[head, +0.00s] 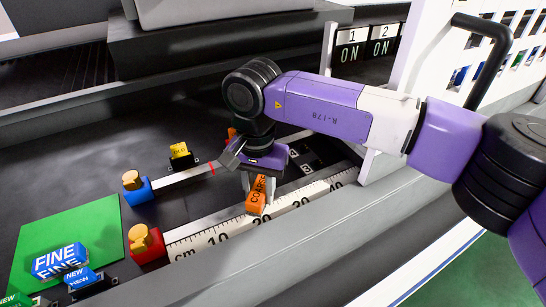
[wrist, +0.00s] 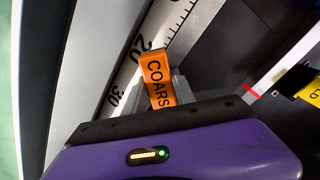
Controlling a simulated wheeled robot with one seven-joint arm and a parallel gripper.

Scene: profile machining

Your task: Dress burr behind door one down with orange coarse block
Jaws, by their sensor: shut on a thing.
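My gripper (head: 259,184) is shut on the orange coarse block (head: 256,196), holding it by its sides at the long white ruler (head: 222,229), near the 20 mark. In the wrist view the block (wrist: 157,80) shows "COARS" between the fingers, beside the ruler. I cannot tell whether the block touches the surface below it. A sign panel (head: 352,46) reads "1 ON", with "2 ON" beside it. A thin pale bar (head: 183,177) with a red line lies left of my gripper. I cannot make out a burr; my arm and gripper hide part of the bed.
A blue FINE block (head: 60,261) lies on a green mat (head: 105,215). Blue (head: 137,189) and red (head: 148,245) blocks with wooden knobs stand near the bars. A yellow-tagged piece (head: 181,153) is behind. A grey rail (head: 300,245) runs in front, and a white guard (head: 460,50) stands right.

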